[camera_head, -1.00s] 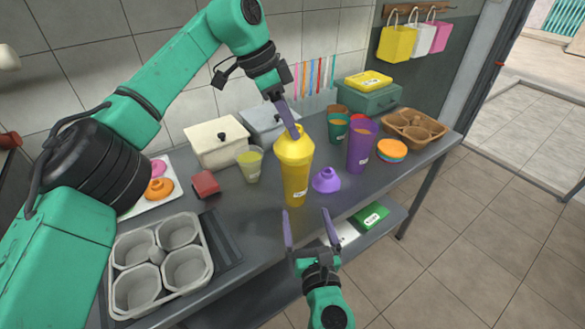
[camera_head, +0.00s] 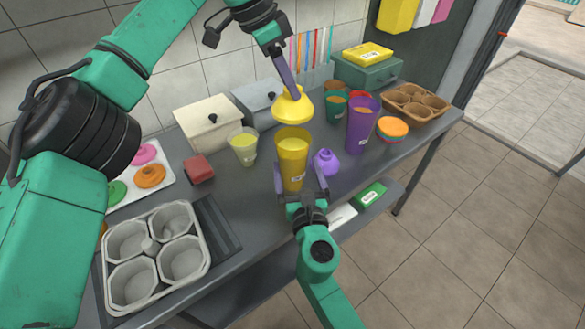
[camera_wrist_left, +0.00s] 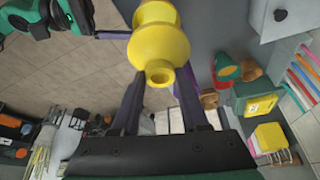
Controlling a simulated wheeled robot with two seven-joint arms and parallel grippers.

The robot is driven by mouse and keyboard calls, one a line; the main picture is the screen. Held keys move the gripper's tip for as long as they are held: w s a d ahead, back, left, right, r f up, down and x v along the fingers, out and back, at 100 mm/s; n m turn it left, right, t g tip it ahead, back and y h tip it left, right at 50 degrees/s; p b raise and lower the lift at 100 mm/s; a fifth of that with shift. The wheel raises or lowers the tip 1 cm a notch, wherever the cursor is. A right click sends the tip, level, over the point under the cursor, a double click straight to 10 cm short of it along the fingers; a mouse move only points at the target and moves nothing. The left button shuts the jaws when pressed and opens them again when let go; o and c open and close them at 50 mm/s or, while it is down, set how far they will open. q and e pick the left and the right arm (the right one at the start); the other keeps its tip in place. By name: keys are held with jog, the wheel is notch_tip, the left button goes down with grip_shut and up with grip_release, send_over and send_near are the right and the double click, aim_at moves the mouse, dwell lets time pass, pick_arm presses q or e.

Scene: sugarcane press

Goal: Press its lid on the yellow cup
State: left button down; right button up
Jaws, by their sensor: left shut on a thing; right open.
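The yellow cup (camera_head: 292,165) stands upright on the grey counter, its open top showing yellow liquid. My left gripper (camera_head: 290,92) is shut on the yellow lid (camera_head: 292,108) by its neck and holds it above and slightly behind the cup's rim, apart from it. In the left wrist view the lid (camera_wrist_left: 158,45) sits between the fingers. My right gripper (camera_head: 300,190) is open, with one finger on each side of the cup's lower part; whether they touch it is unclear.
A purple lid (camera_head: 326,162) lies close to the right of the cup. A purple cup (camera_head: 362,125) stands further right. A clear cup (camera_head: 244,146) and a red block (camera_head: 199,169) are at left. A grey cup tray (camera_head: 205,270) sits at the front left.

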aim_at(284, 96)
jog(key=w, duration=0.3)
jog(key=w+a, duration=0.1)
jog(key=w, duration=0.1)
jog(key=shift+w+r, duration=0.15)
jog(key=shift+w, duration=0.5)
pick_arm(q)
jog(key=shift+s+r, duration=0.1)
pick_arm(e)
jog(key=shift+s, duration=0.1)
jog(key=c, duration=0.4)
grip_shut()
pick_arm(q)
jog(key=shift+s+f, duration=0.1)
jog(key=shift+f, duration=2.3)
jog(key=shift+f, duration=0.1)
jog(key=shift+f, duration=0.8)
